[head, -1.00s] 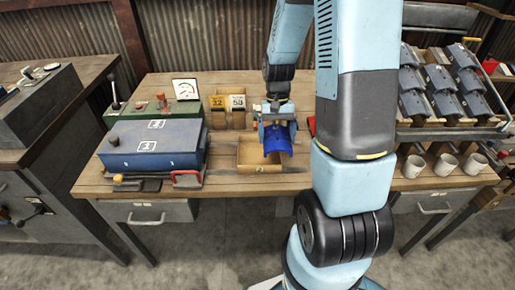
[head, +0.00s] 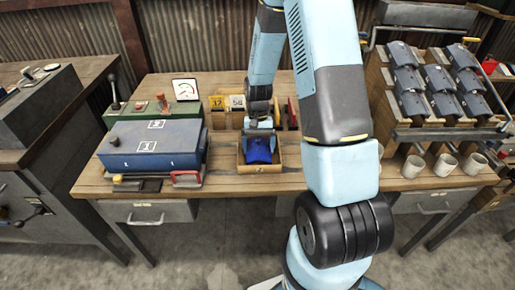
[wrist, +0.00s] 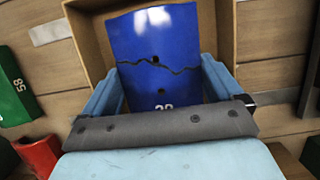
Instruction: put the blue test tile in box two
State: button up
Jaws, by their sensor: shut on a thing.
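The blue test tile (head: 257,152) is a curved glossy blue piece. In the wrist view the tile (wrist: 155,45) shows a dark jagged crack across it, a small hole, and a pale number partly hidden by my gripper. My gripper (head: 260,133) is shut on the tile, with a finger at each side in the wrist view (wrist: 163,88). The tile is inside the outline of an open wooden box (head: 262,169) on the bench. Whether it touches the box floor is hidden. I cannot read a number on the box.
A blue case (head: 152,146) stands left of the box, with a green unit and gauge (head: 185,89) behind it. Right are a rack of dark tiles (head: 408,79) and white cups (head: 445,165).

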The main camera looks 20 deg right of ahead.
jog(key=shift+f, duration=0.4)
jog(key=o, duration=0.8)
jog(key=shift+o, duration=0.2)
